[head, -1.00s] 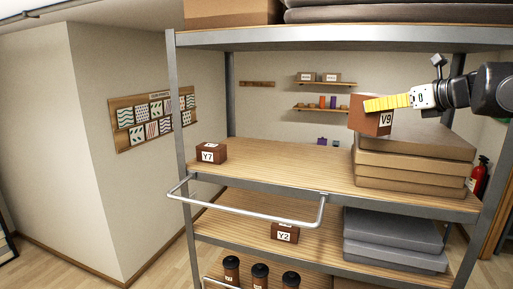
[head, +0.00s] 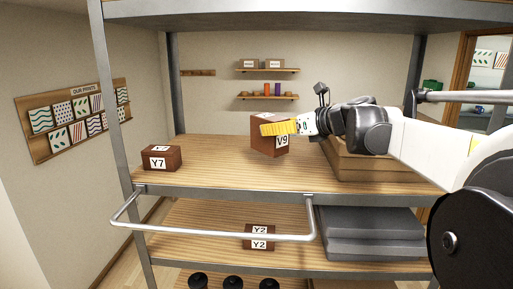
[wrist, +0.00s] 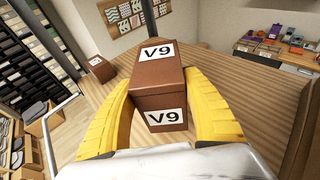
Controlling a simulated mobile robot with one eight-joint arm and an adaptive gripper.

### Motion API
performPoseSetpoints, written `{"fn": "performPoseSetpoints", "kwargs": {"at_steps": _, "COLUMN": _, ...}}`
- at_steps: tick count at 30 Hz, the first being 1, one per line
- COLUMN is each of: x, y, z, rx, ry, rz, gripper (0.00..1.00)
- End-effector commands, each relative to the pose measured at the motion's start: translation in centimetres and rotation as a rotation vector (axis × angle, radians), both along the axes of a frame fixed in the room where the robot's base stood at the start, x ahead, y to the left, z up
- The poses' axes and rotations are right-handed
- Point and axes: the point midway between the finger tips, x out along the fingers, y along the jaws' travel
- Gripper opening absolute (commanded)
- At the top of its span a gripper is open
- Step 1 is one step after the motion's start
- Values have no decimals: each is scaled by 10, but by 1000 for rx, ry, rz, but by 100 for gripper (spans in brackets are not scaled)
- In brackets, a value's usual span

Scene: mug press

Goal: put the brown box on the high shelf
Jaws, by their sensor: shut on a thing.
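The brown box labelled V9 (head: 264,139) is held in my gripper (head: 280,128). In the wrist view the box (wrist: 159,92) sits between the two yellow fingers of my gripper (wrist: 160,108), which press on its sides. In the head view the box appears above the wooden middle shelf (head: 225,177), in front of the back wall. Whether its underside touches the shelf cannot be told. Another brown box labelled Y7 (head: 161,158) rests on the same shelf at its left end. A third box labelled Y2 (head: 259,238) stands on the shelf below.
Flat brown boxes (head: 375,165) are stacked at the shelf's right, behind my arm. A metal rail (head: 220,235) juts out in front. An upper shelf (head: 290,12) spans the top.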

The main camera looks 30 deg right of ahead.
Motion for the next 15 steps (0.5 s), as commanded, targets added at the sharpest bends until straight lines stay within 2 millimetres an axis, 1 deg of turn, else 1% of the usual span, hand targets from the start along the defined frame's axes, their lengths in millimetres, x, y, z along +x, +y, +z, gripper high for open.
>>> {"fn": "performPoseSetpoints", "kwargs": {"at_steps": 1, "x": 1, "y": 11, "z": -4, "rx": 0, "ry": -1, "rz": 2, "gripper": 13}}
{"fn": "performPoseSetpoints", "kwargs": {"at_steps": 3, "x": 2, "y": 22, "z": -11, "rx": 1, "ry": 0, "rz": 2, "gripper": 13}}
{"fn": "performPoseSetpoints", "kwargs": {"at_steps": 6, "x": 3, "y": 30, "z": -17, "rx": 0, "ry": 0, "rz": 0, "gripper": 13}}
{"fn": "performPoseSetpoints", "kwargs": {"at_steps": 8, "x": 3, "y": 33, "z": -20, "rx": 0, "ry": 0, "rz": 0, "gripper": 13}}
{"fn": "performPoseSetpoints", "kwargs": {"at_steps": 10, "x": 4, "y": 33, "z": -28, "rx": 0, "ry": 0, "rz": -1, "gripper": 13}}
{"fn": "performPoseSetpoints", "kwargs": {"at_steps": 15, "x": 4, "y": 32, "z": -53, "rx": 1, "ry": 0, "rz": -1, "gripper": 13}}
